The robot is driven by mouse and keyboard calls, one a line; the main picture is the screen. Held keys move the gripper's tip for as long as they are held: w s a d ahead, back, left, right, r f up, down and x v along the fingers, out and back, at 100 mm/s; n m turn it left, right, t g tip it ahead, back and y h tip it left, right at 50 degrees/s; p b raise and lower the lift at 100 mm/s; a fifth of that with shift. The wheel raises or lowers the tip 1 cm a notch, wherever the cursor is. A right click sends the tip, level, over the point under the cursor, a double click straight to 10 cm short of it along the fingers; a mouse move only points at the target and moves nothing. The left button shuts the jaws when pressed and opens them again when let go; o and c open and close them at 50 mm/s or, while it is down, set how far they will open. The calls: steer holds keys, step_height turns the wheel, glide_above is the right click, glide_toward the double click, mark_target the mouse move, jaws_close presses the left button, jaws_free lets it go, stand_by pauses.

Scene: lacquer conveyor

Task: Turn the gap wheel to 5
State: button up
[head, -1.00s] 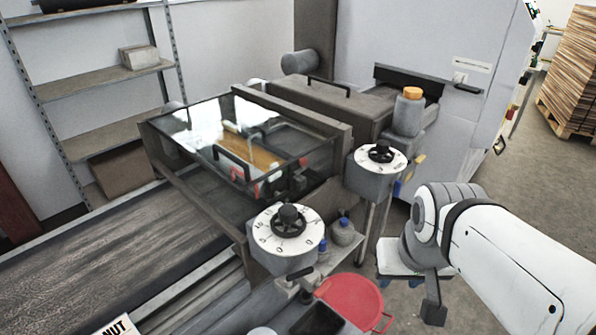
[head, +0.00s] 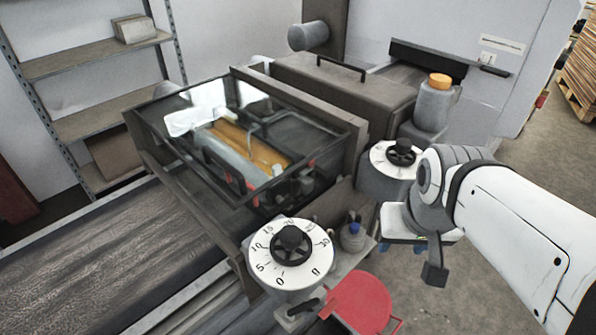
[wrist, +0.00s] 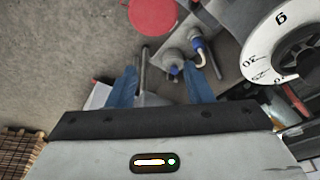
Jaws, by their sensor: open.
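Two white-faced dials with black handwheels sit on grey housings at the machine's right side. The front dial (head: 289,252) carries printed numbers including 0, 5, 10 and 15, with 0 nearest me. The rear dial (head: 397,158) is partly hidden behind my arm, and its numbers are too small to read. I cannot tell which one is the gap wheel. My gripper (head: 410,235) hangs right of the front dial and just below the rear one, touching neither. In the wrist view my gripper's blue fingers (wrist: 162,88) are apart and empty. A dial (wrist: 262,48) shows at upper right there.
A red round lid (head: 360,303) and a blue-capped bottle (head: 352,238) stand beside the front dial. An orange-capped bottle (head: 433,103) stands behind the rear dial. A glass-covered frame (head: 240,140) and conveyor belt (head: 120,255) lie left.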

steer(key=shift+o, duration=1.2)
steer(key=w+a+r+g+p, duration=0.1)
steer(key=w+a+r+g, duration=0.3)
steer(key=a, duration=0.5)
steer(key=shift+w+r+y+p, duration=0.2)
steer(key=shift+r+y+p, duration=0.2)
steer(key=g+p, duration=0.1)
steer(key=g, duration=0.2)
glide_toward(290, 233)
steer(key=f, duration=0.1)
steer(key=shift+h, duration=0.4)
steer(key=x, duration=0.7)
steer(key=shift+s+a+f+p, duration=0.25)
steer(key=shift+a+p, duration=0.05)
steer(key=shift+p, duration=0.1)
steer(key=shift+g, duration=0.3)
steer(key=c, duration=1)
